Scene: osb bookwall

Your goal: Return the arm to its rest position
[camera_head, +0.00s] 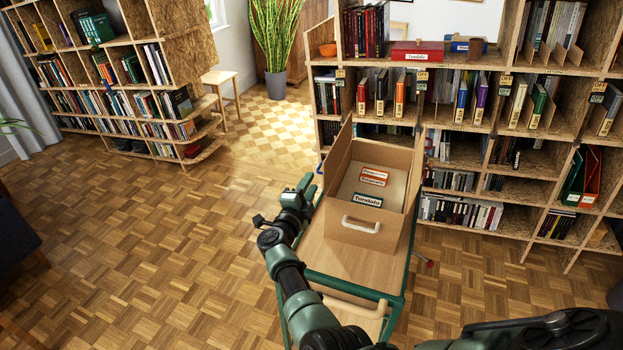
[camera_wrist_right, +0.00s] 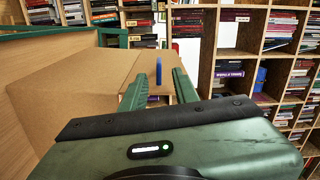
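My right arm comes in from the lower right in the head view, and its green and black gripper (camera_head: 303,188) is beside the left side of an open cardboard box (camera_head: 348,238). In the right wrist view, the two green fingers of this gripper (camera_wrist_right: 160,92) stand apart with nothing held between them. A small blue upright thing (camera_wrist_right: 158,69) shows beyond the fingers. The cardboard (camera_wrist_right: 75,85) fills the left of that view. My left gripper is not in view.
The box stands on a wooden-topped cart with a green frame (camera_head: 352,290), holding labelled cards (camera_head: 374,177). Wooden bookshelves (camera_head: 500,148) stand close behind and right of the cart. Another bookshelf (camera_head: 120,90) and a stool (camera_head: 219,77) are farther left. Parquet floor (camera_head: 130,240) on the left is clear.

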